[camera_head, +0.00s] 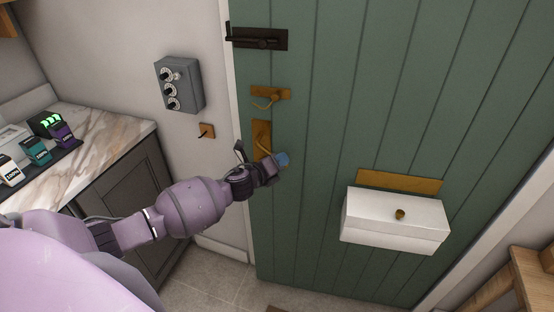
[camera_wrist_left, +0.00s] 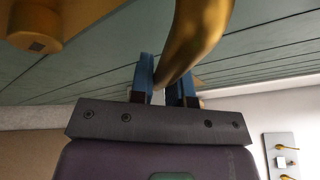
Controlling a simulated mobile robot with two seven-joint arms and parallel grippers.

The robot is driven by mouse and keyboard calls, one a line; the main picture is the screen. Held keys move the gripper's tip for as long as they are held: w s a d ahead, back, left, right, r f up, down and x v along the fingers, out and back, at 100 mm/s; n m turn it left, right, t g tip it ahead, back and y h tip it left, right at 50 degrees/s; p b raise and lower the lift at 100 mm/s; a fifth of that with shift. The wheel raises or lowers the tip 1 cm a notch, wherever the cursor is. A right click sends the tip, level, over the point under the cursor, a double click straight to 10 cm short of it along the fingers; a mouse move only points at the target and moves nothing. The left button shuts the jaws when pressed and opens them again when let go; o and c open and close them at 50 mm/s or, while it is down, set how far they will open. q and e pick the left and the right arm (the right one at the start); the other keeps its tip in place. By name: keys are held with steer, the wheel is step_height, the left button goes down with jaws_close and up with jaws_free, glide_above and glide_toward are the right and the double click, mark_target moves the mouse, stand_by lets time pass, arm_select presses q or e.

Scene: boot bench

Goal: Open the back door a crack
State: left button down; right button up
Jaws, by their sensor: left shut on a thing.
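The back door (camera_head: 330,110) is green and planked, and it looks closed against its white frame at the left edge. A lower brass handle (camera_head: 263,139) sits on a plate near that edge; in the left wrist view a curved brass bar (camera_wrist_left: 193,40) passes between the blue fingers. My left gripper (camera_head: 281,160) is at the lower end of this handle and shut on it. Above are a brass lever (camera_head: 268,99) on its own plate and a black bolt (camera_head: 260,39) reaching toward the frame. My right gripper is not in view.
A white box (camera_head: 395,221) with a brass knob is fixed low on the door. A grey dial box (camera_head: 180,84) and a small switch (camera_head: 206,131) are on the wall. A marble-topped counter (camera_head: 105,136) stands left; a wooden bench (camera_head: 530,280) stands right.

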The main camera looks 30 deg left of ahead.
arm_select(q)
steer(key=shift+a+f, duration=0.1)
steer(key=c, duration=1.1)
jaws_free()
steer(key=v, duration=1)
steer(key=shift+s, duration=0.35)
steer(key=shift+a+n, duration=0.15)
steer(key=shift+n, duration=0.15)
